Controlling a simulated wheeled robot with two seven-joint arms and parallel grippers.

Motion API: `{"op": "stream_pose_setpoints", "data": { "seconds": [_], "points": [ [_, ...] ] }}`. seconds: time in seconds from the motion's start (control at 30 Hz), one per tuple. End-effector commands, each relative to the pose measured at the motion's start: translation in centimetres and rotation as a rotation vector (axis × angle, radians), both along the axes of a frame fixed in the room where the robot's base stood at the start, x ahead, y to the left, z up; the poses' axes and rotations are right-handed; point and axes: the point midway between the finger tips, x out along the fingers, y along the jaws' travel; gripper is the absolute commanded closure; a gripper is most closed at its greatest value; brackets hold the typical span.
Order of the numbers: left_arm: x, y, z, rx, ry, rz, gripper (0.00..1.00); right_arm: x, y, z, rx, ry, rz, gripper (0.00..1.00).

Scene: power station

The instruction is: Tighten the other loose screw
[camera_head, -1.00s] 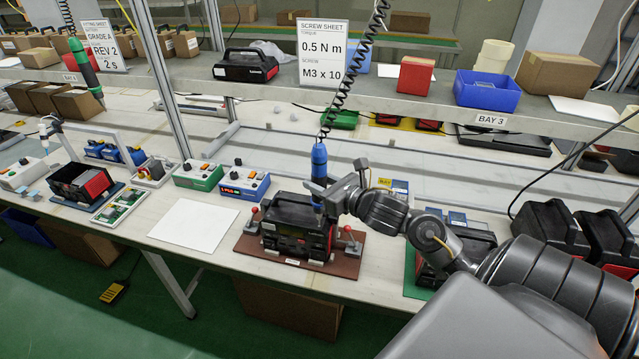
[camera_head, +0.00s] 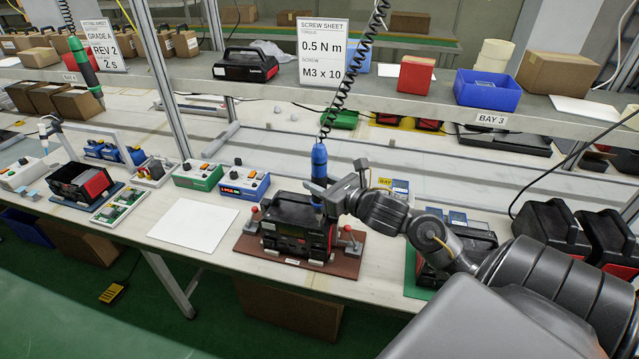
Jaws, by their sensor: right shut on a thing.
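A blue screwdriver (camera_head: 319,162) hangs upright on a black coiled cord. My right gripper (camera_head: 320,187) is shut on it just below its blue body. The tool's lower end points down at the top right part of a black device (camera_head: 292,222). I cannot tell whether the bit touches a screw; the screws are too small or hidden here. The device sits on a brown fixture board (camera_head: 335,264) between red-knobbed clamps (camera_head: 348,235). My left gripper is not in view.
A blue control box (camera_head: 244,184) and a green one (camera_head: 198,176) stand left of the fixture, behind a white sheet (camera_head: 193,226). Black cases (camera_head: 549,230) stand at the right.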

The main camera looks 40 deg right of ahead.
Motion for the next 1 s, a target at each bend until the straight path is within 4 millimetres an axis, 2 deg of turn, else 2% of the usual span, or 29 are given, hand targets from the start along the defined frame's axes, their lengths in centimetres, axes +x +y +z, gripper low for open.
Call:
{"op": "stream_pose_setpoints", "data": {
  "seconds": [1.0],
  "points": [
    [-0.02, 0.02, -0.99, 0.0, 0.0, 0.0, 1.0, -0.03, 0.11, -0.82, -0.002, 0.004, 0.003, 1.0]
  ]
}}
